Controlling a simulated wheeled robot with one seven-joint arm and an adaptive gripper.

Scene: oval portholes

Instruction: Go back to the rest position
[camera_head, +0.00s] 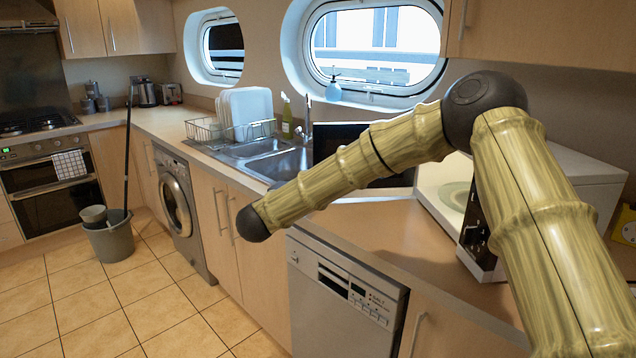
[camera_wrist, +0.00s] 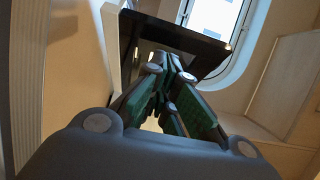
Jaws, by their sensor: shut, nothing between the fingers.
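My gripper (camera_wrist: 172,62) shows in the wrist view, with its dark and green fingers drawn together at the tips and nothing between them. In the head view my bamboo-patterned arm reaches from the lower right up to a dark elbow, then left and down to a dark joint above the dishwasher front. The gripper itself cannot be seen in the head view. In the wrist view a black panel (camera_wrist: 165,32) lies beyond the fingertips; I cannot tell the gap to it.
An open white microwave (camera_head: 572,170) stands on the right counter, close by my arm. A black screen (camera_head: 338,140) stands behind my forearm. The sink (camera_head: 270,160) and dish rack (camera_head: 205,130) are left of it. A bucket with a mop (camera_head: 112,240) stands on open tiled floor.

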